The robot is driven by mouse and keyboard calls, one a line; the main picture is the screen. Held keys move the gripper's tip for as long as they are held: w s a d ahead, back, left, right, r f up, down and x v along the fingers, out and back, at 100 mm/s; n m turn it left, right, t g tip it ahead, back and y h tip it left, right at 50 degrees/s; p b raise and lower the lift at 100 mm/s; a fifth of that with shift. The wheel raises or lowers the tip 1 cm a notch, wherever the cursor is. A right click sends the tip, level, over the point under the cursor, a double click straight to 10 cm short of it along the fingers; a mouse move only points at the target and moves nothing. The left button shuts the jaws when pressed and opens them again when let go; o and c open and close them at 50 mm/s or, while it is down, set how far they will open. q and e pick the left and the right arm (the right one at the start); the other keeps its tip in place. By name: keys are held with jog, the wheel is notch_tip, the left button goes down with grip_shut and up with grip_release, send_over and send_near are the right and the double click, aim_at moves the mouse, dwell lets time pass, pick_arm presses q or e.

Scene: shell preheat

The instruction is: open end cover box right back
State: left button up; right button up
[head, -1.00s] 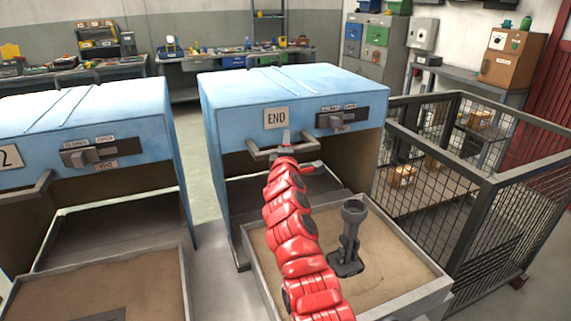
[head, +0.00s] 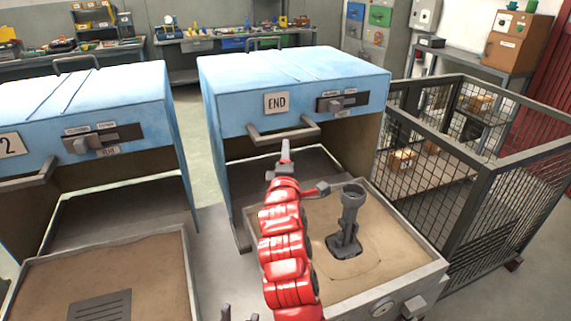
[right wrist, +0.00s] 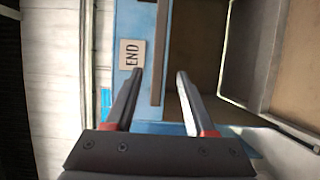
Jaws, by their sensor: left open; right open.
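The blue END cover box (head: 290,85) stands right of centre in the head view, with a grey bar handle (head: 305,133) on its front and an opening below. Its END plate (head: 277,102) also shows in the right wrist view (right wrist: 131,54). My right gripper (head: 286,146) is just below and in front of the handle. In the right wrist view my right gripper (right wrist: 160,72) is open, with the grey bar (right wrist: 158,60) appearing between its fingertips, not gripped. Only the dark fingertips of my left gripper (head: 240,314) show at the bottom edge, open and empty.
A sand tray (head: 440,266) with a grey upright fixture (head: 350,215) lies in front of the END box. Another blue cover box (head: 100,100) stands left. A mesh cage (head: 470,180) stands close on the right. A floor gap separates the boxes.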

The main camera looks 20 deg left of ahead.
jog(key=shift+v, duration=1.7)
